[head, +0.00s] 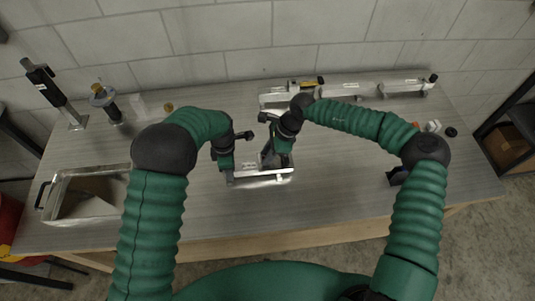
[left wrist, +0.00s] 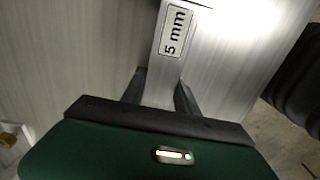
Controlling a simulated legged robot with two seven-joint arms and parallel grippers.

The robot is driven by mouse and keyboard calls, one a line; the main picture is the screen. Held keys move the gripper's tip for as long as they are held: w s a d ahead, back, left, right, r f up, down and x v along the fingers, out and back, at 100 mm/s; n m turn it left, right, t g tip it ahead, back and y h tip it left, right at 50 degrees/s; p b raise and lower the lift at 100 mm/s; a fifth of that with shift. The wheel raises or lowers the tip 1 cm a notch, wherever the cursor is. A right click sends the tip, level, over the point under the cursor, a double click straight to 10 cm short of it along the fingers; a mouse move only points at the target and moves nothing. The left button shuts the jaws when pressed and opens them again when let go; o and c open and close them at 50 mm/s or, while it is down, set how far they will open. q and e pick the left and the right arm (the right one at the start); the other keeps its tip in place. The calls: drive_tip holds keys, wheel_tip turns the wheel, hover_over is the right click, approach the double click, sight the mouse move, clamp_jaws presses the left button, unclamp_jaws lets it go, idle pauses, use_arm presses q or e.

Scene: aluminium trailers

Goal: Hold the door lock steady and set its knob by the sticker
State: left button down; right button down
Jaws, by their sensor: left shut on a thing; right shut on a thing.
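The door lock (head: 258,180) is a silver metal piece lying on the grey table, in front of me. My left gripper (head: 229,170) is shut on its left end. In the left wrist view the fingers (left wrist: 160,88) straddle a narrow metal part of the lock. A white sticker (left wrist: 174,32) reading "5 mm" lies on that metal just beyond the fingertips. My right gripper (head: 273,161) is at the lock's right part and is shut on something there. The knob is not distinguishable; the right gripper and arm hide that area.
More silver pieces (head: 400,87) lie along the back edge, with a yellow-and-black item (head: 308,83) near them. A metal bin (head: 61,197) stands at left. A black upright tool (head: 50,86) and a round-topped stand (head: 104,98) are at back left. The table's front middle is clear.

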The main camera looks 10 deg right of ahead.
use_arm(q)
drive_tip(key=shift+a, duration=0.25)
use_arm(e)
drive_tip(key=shift+w+d+f, duration=0.1)
drive_tip(key=shift+d, duration=0.2)
drive_tip(key=c, duration=1.5)
unclamp_jaws()
drive_tip(key=o, duration=0.3)
drive_tip(key=shift+a, duration=0.1)
use_arm(q)
drive_tip(key=shift+d, duration=0.1)
use_arm(e)
drive_tip(key=shift+a, duration=0.1)
use_arm(q)
drive_tip(key=shift+d, duration=0.15)
use_arm(e)
drive_tip(key=v, duration=1.2)
drive_tip(key=shift+w, duration=0.15)
use_arm(q)
drive_tip(key=c, duration=0.8)
unclamp_jaws()
drive_tip(key=shift+c, duration=0.2)
